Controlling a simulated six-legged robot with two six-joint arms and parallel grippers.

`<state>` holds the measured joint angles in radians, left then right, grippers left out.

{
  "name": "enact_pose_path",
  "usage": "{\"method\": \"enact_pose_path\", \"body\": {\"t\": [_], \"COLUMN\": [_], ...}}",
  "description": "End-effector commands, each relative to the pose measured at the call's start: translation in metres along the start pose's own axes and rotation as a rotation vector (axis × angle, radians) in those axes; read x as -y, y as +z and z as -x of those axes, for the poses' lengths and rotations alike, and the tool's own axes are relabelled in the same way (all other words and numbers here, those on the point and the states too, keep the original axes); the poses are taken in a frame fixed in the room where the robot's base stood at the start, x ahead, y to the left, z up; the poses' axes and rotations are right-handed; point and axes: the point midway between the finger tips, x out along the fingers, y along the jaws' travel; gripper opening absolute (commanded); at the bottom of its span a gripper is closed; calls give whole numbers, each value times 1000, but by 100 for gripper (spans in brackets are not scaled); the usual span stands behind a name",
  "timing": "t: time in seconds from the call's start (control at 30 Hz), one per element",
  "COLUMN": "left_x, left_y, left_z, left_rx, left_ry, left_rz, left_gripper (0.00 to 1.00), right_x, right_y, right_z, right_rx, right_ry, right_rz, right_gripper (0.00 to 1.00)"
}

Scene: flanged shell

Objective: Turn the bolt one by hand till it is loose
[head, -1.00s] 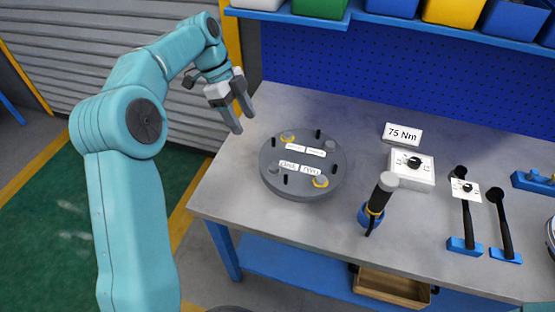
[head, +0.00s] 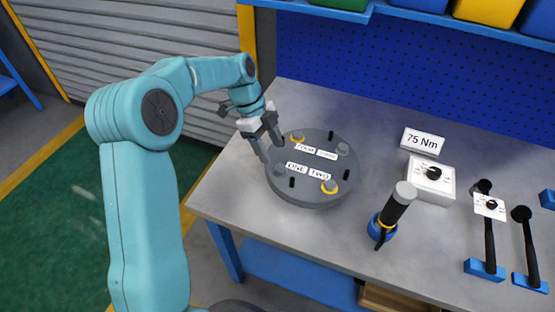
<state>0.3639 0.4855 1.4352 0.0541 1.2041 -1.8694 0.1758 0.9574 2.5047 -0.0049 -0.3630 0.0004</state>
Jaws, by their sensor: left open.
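The round grey flanged shell (head: 310,195) lies on the bench. Its top carries labels ONE, TWO, THREE and FOUR. Bolt one (head: 279,170) is a grey head at the shell's left edge, beside the label ONE (head: 297,168). My left gripper (head: 271,149) is open and points down over the shell's left edge, just behind bolt one in the picture. It looks empty, and I cannot tell whether a finger touches the shell. My right gripper is out of view.
Bolts two (head: 330,187) and four (head: 297,137) have yellow rings; bolt three (head: 342,149) is plain. Several black pegs stand on the shell. To the right are a black-handled tool (head: 394,212), a dial box (head: 431,181), a 75 Nm sign (head: 422,142) and two long-handled tools.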

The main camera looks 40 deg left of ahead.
Motion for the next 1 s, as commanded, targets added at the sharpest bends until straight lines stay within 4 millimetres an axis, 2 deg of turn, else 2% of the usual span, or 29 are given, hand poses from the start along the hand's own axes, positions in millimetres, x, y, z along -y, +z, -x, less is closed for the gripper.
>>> {"method": "enact_pose_path", "body": {"t": [0.1, 0.3, 0.67, 0.83, 1.0], "left_x": [0, 3, 4, 4, 4], "left_y": [-1, -1, -1, -1, 0], "left_z": [-24, -48, -54, -54, -54], "left_rx": [-2, -1, 0, 0, 1], "left_ry": [4, 1, -1, -1, -2], "left_rz": [-1, -1, -1, -1, 2], "left_gripper": [57, 57, 57, 2, 1], "right_x": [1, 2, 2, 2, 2], "right_y": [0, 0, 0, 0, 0], "right_z": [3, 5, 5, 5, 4], "right_rx": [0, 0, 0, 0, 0], "right_ry": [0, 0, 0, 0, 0], "right_rz": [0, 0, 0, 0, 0], "right_gripper": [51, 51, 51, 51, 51]}}
